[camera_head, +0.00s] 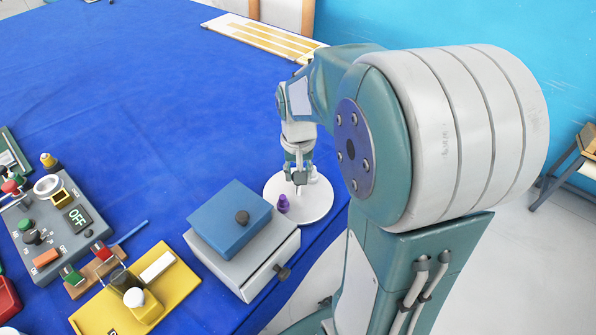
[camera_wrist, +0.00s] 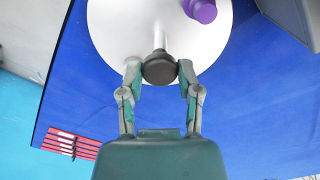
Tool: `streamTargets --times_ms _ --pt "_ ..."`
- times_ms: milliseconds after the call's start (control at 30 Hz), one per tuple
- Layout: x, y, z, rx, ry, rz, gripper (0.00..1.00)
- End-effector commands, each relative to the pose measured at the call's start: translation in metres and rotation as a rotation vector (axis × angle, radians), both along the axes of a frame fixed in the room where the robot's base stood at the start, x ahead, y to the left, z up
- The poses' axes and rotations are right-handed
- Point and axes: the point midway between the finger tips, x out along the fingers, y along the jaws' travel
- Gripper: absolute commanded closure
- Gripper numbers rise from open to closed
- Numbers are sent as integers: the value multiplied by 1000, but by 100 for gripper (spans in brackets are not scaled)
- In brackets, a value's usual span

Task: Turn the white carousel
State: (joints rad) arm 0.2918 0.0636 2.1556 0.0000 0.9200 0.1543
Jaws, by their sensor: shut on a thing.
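The white carousel (camera_head: 315,208) is a round disc on the blue table near its right edge. It fills the upper middle of the wrist view (camera_wrist: 115,30). A dark round knob (camera_wrist: 160,68) sits on a pale rod at the disc's edge. My gripper (camera_wrist: 160,72) has a finger on each side of this knob and is shut on it. In the head view my gripper (camera_head: 299,177) is over the disc, and the knob is hard to make out. A purple piece (camera_head: 283,203) stands on the disc, left of my gripper; it also shows in the wrist view (camera_wrist: 202,10).
A box with a blue top (camera_head: 228,222) and grey body stands close left of the carousel. Further left are a yellow board (camera_head: 175,284) and a grey control panel (camera_head: 45,225) reading OFF. The table behind is mostly clear, with a striped board (camera_head: 262,38) far back.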

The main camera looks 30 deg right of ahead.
Motion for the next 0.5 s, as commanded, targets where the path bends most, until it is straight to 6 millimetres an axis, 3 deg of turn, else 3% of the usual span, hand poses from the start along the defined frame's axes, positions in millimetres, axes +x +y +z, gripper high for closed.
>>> streamTargets --times_ms 200,233,300,500 --pt "-3 1 -1 3 11 0 100" --pt "-3 1 -1 3 11 0 51" --pt "-2 1 -1 3 9 1 21" --pt "-1 0 -1 2 7 1 21"
